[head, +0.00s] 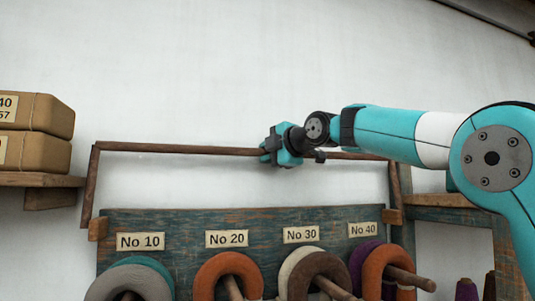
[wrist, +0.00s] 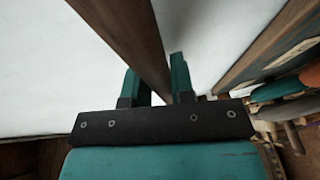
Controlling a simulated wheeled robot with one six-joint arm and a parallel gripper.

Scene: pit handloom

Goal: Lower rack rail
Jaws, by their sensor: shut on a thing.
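The rack rail (head: 195,149) is a brown wooden bar across the top of two side arms. It stands raised above the blue-green rack board (head: 190,222). My gripper (head: 276,150) is shut on the rail right of its middle. In the wrist view the rail (wrist: 131,35) passes between the two teal fingers of my gripper (wrist: 158,88). The left side arm (head: 89,185) runs down to a wooden block at the board's left end. The right side arm (head: 394,185) meets a similar block. The fingertips' contact faces are partly hidden.
Rings of yarn in grey, orange, brown and purple hang on pegs below labels No 10 (head: 141,241) to No 40. Brown paper parcels (head: 35,113) sit on a left shelf (head: 40,180). A right shelf (head: 440,200) has cones under it. The wall above is bare.

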